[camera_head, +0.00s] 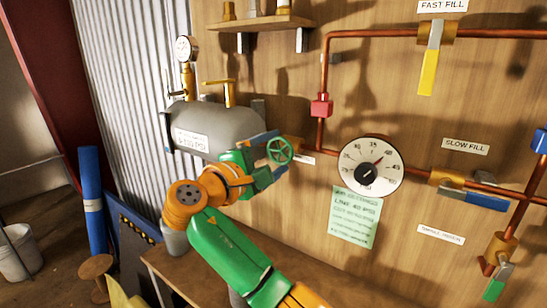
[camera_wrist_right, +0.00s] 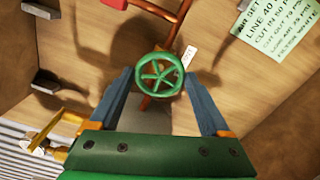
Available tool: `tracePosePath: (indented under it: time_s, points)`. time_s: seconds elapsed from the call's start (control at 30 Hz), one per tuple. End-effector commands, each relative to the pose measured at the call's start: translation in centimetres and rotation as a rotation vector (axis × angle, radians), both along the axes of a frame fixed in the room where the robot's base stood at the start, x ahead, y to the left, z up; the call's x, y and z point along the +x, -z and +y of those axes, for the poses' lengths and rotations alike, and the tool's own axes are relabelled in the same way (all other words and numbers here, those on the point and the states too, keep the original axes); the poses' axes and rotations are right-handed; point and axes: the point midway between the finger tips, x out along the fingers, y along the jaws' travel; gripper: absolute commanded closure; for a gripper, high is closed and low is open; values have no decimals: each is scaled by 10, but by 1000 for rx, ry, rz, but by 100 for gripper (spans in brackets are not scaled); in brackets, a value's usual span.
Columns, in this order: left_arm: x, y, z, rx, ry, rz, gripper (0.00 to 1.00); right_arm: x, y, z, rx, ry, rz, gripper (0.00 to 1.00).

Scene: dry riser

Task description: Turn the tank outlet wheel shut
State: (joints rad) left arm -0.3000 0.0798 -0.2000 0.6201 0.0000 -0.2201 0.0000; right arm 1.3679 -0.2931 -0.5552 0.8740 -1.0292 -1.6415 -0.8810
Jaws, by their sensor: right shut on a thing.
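The tank outlet wheel is a small green spoked handwheel (camera_head: 279,151) at the right end of the grey tank (camera_head: 222,118). My right gripper (camera_head: 273,154) is at the wheel, with its blue-grey fingers on opposite sides of the rim. In the right wrist view the wheel (camera_wrist_right: 160,75) sits between the two fingertips (camera_wrist_right: 159,77), and the gripper is shut on it. The wheel's spokes and hub show clearly. The wheel's stem behind it is mostly hidden. My left gripper is not in view.
A round dial (camera_head: 370,167) and a green note (camera_head: 354,217) are on the wooden wall right of the wheel. Copper pipes (camera_head: 320,80) run above and right. A yellow-handled fitting (camera_head: 228,92) and a small gauge (camera_head: 186,49) stand on the tank. A workbench (camera_head: 333,276) lies below.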

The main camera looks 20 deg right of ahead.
Motion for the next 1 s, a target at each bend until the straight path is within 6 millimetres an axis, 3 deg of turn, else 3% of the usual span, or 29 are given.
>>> tracePosePath:
  time_s: [1.0]
  points:
    - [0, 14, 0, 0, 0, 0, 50, 0, 0, 0, 591, -2, -760, 75]
